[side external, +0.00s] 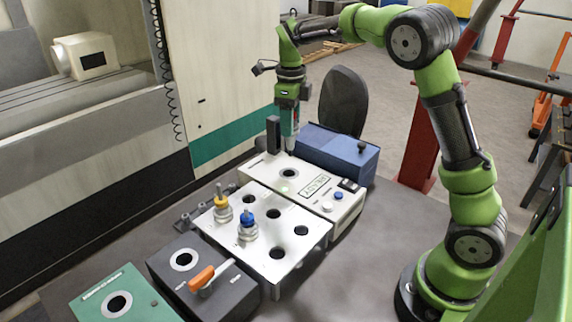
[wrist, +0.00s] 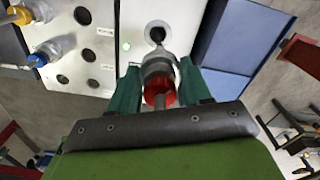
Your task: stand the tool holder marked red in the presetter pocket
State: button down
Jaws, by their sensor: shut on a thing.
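My gripper (side external: 288,118) is above the white presetter (side external: 327,206) in the side view. In the wrist view, my gripper (wrist: 159,88) is shut around the tool holder marked red (wrist: 158,88), which has a red collar and a grey metal body. The holder's far end points toward the presetter pocket (wrist: 157,26), a dark round hole with a pale ring. The pocket (side external: 288,173) also shows in the side view, below the gripper. The holder looks above the pocket and apart from it; the exact gap is hard to tell.
A white rack plate (side external: 290,215) with several holes bears a yellow-collared holder (side external: 222,212) and a blue-collared holder (side external: 247,228). A blue box (side external: 335,150) stands close behind the presetter. A dark block (side external: 205,275) with an orange-handled lever and a green block (side external: 135,305) are at front left.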

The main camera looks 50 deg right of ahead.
jog(key=shift+w+a+r, duration=0.15)
jog(key=shift+r, duration=0.15)
jog(key=shift+f+n, duration=0.3)
jog(key=shift+f, duration=5.9)
jog(key=shift+c, duration=2.1)
grip_release()
jog(key=shift+f, duration=0.1)
notch_tip(320, 180, up, 17)
jog(key=shift+r, duration=0.1)
